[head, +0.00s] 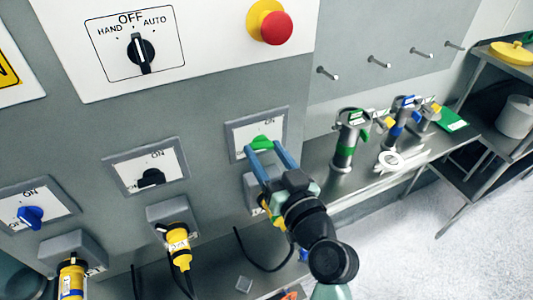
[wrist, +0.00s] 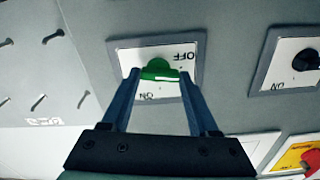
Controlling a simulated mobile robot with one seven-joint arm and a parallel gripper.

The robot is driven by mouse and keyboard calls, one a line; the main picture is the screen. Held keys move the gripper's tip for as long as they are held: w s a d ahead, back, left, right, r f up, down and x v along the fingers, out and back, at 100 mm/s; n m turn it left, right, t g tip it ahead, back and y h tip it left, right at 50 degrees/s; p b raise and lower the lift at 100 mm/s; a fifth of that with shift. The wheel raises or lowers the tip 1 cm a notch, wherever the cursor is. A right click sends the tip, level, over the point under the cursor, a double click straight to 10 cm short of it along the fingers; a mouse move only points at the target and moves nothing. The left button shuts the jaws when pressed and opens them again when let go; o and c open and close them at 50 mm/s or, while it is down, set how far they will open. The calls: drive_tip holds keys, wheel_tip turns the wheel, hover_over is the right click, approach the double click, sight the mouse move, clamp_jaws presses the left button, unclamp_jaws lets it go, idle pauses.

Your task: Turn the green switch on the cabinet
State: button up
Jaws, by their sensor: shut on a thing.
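The green switch (head: 262,143) sits on a white plate (head: 240,133) with a grey frame on the cabinet (head: 215,60). My gripper (head: 267,149) reaches it from below with its two blue fingers, one on each side of the knob. In the wrist view the green switch (wrist: 159,70) lies between the fingertips (wrist: 159,76), and the jaws are closed on it. The plate carries the words OFF and ON, upside down in the wrist view. The gripper hides part of the plate's lower area in the head view.
A black switch (head: 151,178) and a blue switch (head: 31,215) sit to the left. Yellow plugs (head: 179,247) hang below them. A black selector (head: 142,50) and red emergency button (head: 276,28) are above. A steel bench (head: 345,190) with metal sifter parts stands right.

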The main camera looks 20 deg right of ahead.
drive_tip(key=m, duration=0.4)
drive_tip(key=shift+m, duration=0.3)
drive_tip(key=m, duration=0.3)
drive_tip(key=shift+d+m, duration=0.1)
drive_tip(key=shift+m, duration=0.2)
drive_tip(key=m+p, duration=0.1)
drive_tip(key=m, duration=0.3)
drive_tip(key=shift+r, duration=0.1)
drive_tip(key=shift+d+m+p, duration=0.1)
drive_tip(key=shift+m+p, duration=0.65)
drive_tip(key=shift+m, duration=1.05)
drive_tip(key=o, duration=1.4)
